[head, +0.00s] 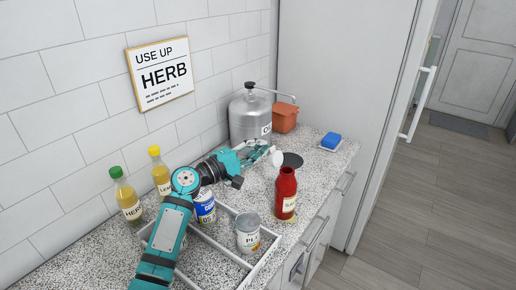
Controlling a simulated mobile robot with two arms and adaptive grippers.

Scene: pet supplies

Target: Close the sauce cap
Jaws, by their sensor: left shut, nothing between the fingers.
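The red sauce bottle (284,184) with a pale label stands upright on the speckled counter, right of the tray. Its neck points up, and its top looks dark; I cannot tell whether a cap is on it. My left gripper (268,156) is shut and empty, up and left of the bottle and apart from it, in front of the metal canister. A small white round piece (277,159) shows right at the fingertips; I cannot tell what it is. My right gripper is out of view.
A white divided tray (262,262) holds a white can (248,233) and a blue can (205,208). Two oil bottles (127,199) (160,172) stand by the wall. The counter edge is close right of the sauce bottle.

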